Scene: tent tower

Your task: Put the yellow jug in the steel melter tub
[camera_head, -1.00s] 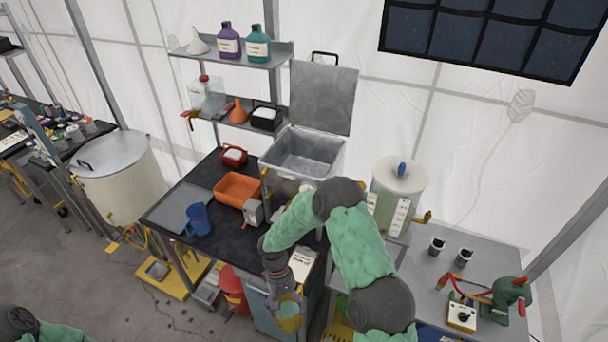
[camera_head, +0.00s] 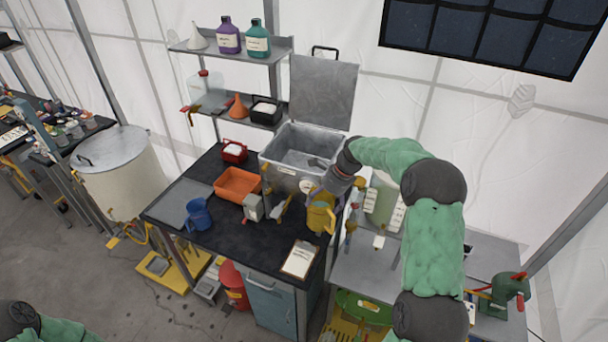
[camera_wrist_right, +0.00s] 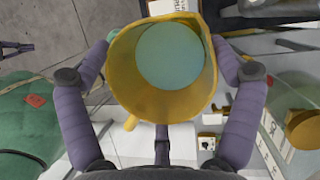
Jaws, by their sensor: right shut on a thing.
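The yellow jug (camera_head: 321,214) is in my right gripper (camera_head: 326,193), held upright near the front right corner of the steel melter tub. In the right wrist view the jug (camera_wrist_right: 122,95) sits between the two fingers of the gripper (camera_wrist_right: 162,75). Its round mouth faces the camera and a pale greenish disc shows inside. The steel melter tub (camera_head: 283,176) stands at the back of the black table, its lid (camera_head: 322,92) raised behind it. The jug is outside the tub, in front and to the right. My left gripper is not in view.
A blue jug (camera_head: 198,214), an orange tray (camera_head: 237,185), a small grey box (camera_head: 252,208) and a clipboard (camera_head: 299,260) are on the black table (camera_head: 235,247). A pale cylindrical tank (camera_head: 379,203) stands right of the tub, partly behind my arm.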

